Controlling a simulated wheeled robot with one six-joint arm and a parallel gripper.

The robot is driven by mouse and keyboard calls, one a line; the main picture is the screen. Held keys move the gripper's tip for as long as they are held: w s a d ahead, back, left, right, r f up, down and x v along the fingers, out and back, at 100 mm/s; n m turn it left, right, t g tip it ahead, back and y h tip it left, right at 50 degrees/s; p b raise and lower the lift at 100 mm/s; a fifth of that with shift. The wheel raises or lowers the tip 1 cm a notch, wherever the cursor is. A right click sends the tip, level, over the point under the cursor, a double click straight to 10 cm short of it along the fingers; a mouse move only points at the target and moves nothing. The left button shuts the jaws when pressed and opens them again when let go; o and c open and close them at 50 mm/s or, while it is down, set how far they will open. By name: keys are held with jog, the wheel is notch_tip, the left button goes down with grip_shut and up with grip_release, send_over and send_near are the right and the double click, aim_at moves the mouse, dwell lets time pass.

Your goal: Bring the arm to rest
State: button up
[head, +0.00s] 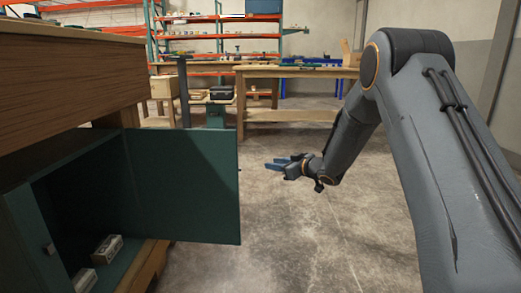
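My arm (348,140) comes in from the right, bends at the elbow near the top, and reaches down and forward to the left. My gripper (275,164) is in mid-air over the concrete floor, just right of the open green cabinet door, and points left. Its two blue-grey fingers look parted with nothing between them. It appears apart from the door.
The green cabinet door (187,185) stands open at left under a wooden bench (60,75). Small boxes (107,249) lie inside the cabinet. A wooden table (290,115) and orange shelving are at the back. The floor (300,240) in the middle is clear.

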jog(key=s+d+m+g+h, duration=0.2)
jog(key=s+d+m+h, duration=0.4)
jog(key=s+d+h, duration=0.75)
jog(key=s+f+m+g+y, duration=0.2)
jog(key=s+g, duration=0.1)
jog(key=s, duration=1.2)
jog(key=s+f+m+g+y, duration=0.2)
jog(key=s+f+g, duration=0.1)
jog(key=s, duration=1.2)
jog(key=s+a+r+n+g+y+p, duration=0.1)
jog(key=s+a+r+n+g+p, duration=0.2)
jog(key=s+a+r, duration=0.6)
jog(key=s+a+r+n+y+p, duration=0.1)
jog(key=s+a+r+n+p, duration=0.4)
jog(key=s+a, duration=0.55)
jog(key=d+r+m+p, duration=0.2)
jog(key=d+r+p, duration=0.4)
jog(key=r+p, duration=0.3)
jog(key=d+r+m+h+p, duration=0.1)
jog(key=d+r+m+p, duration=0.2)
jog(key=d+r+p, duration=0.4)
jog(key=d+r+m+h+p, duration=0.1)
jog(key=d+r+p, duration=0.5)
jog(key=r+p, duration=0.7)
jog(key=m+p, duration=0.1)
jog(key=p, duration=0.5)
jog(key=shift+w+d+m+p, duration=0.3)
jog(key=shift+w+p, duration=0.05)
jog(key=shift+w, duration=0.05)
